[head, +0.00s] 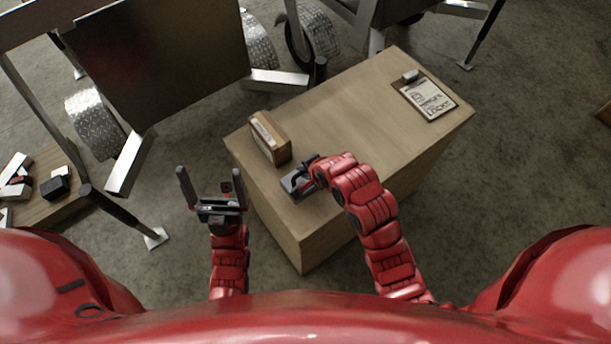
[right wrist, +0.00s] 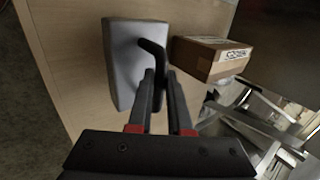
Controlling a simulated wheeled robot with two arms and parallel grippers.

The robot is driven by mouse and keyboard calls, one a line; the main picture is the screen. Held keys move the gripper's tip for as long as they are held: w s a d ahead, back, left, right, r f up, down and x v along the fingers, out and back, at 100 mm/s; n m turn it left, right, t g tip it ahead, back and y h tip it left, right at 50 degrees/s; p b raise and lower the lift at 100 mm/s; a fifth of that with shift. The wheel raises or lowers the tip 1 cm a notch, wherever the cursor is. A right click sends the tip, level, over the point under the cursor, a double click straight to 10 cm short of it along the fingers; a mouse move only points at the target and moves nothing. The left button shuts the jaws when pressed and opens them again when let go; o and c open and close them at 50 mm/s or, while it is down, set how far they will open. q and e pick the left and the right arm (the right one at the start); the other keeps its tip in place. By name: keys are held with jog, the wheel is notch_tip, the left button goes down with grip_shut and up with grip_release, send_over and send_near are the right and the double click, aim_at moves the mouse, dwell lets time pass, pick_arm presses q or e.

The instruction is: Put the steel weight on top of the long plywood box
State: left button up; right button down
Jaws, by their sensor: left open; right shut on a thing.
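The steel weight (head: 292,184) is a grey block with a dark bent handle, near the front left edge of the long plywood box (head: 345,115). My right gripper (head: 306,172) is shut on the weight's handle. In the right wrist view the fingers (right wrist: 160,82) close on the dark handle, with the grey weight (right wrist: 125,65) beyond them against the plywood top. I cannot tell whether the weight rests on the box or hangs just above it. My left gripper (head: 212,190) is open and empty, left of the box, apart from it.
A small cardboard box (head: 270,138) stands on the plywood box beside the weight; it also shows in the right wrist view (right wrist: 212,58). A clipboard (head: 427,98) lies at the far right end. Between them the top is clear. Trailer frames and wheels (head: 95,122) stand behind and left.

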aim_at(304, 180)
jog(key=shift+a+f+p, duration=0.1)
jog(key=shift+f+p, duration=0.65)
jog(key=shift+f, duration=0.85)
jog(key=c, duration=0.8)
grip_release()
jog(key=shift+f, duration=0.1)
jog(key=shift+c, duration=0.2)
